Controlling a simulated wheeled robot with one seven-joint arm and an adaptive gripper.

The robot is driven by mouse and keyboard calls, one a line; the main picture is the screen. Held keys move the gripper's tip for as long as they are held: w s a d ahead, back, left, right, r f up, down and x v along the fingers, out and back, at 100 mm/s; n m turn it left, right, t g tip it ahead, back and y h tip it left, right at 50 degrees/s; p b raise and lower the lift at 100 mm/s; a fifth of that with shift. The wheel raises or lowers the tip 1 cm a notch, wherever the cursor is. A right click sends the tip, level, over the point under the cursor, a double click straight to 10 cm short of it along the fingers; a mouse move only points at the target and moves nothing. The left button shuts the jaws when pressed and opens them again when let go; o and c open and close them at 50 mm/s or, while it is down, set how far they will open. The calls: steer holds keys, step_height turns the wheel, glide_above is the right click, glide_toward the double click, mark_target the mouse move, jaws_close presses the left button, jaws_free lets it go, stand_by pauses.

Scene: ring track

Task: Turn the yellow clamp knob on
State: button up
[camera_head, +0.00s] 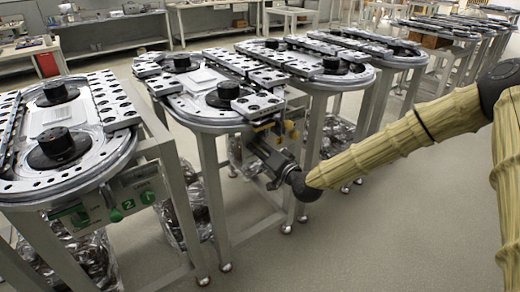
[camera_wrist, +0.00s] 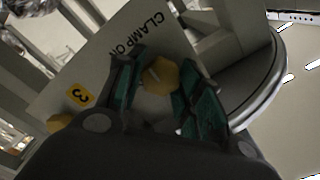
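The yellow clamp knob (camera_wrist: 160,75) is a lobed knob on a pale panel (camera_wrist: 65,72) marked "CLAMP ON". In the wrist view it sits between the green-padded fingers of my gripper (camera_wrist: 160,88). The fingers are spread on either side of it, and I see no firm contact. In the head view my gripper (camera_head: 262,147) is at the front end of the second ring-track table, just below its top. Yellow parts (camera_head: 291,128) show beside it there, but the gripper and table edge partly hide the panel.
A second yellow knob (camera_wrist: 58,121) and a yellow "3" label (camera_wrist: 80,95) are on the same panel. The curved table rim (camera_wrist: 273,88) is close to the right of the fingers. A nearer table with green knobs (camera_head: 147,197) stands at left. Floor (camera_head: 390,240) in front is clear.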

steer(key=o, duration=0.3)
steer(key=v, duration=1.2)
stand_by(0.3)
